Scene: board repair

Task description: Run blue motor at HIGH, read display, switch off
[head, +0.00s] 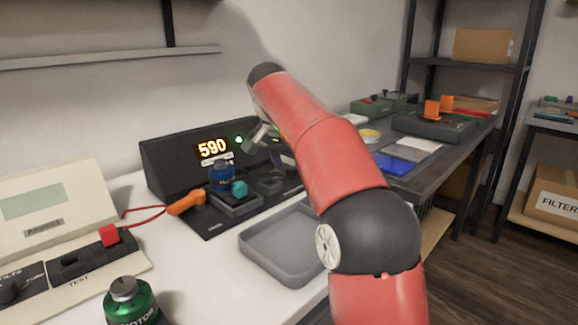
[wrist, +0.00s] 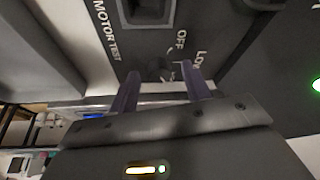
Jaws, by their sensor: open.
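The blue motor (head: 221,178) sits upright in the dark test stand, beside a teal part (head: 239,188) and an orange handle (head: 186,202). The display (head: 212,148) on the black box behind it is lit and reads 590. A green light (head: 239,140) glows right of the display. My gripper (head: 282,160) is over the right part of the stand, partly hidden by my arm. In the wrist view my open gripper (wrist: 160,88) has its two purple fingers on either side of a small dark knob (wrist: 158,68), near the OFF and LOW labels. The knob's exact setting is unclear.
An empty grey tray (head: 285,243) lies in front of the stand. A green motor (head: 131,303) stands at the front left, near a beige meter (head: 55,205) with a red-plugged lead. A dark bench (head: 440,165) with orange parts and a blue item is at the right.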

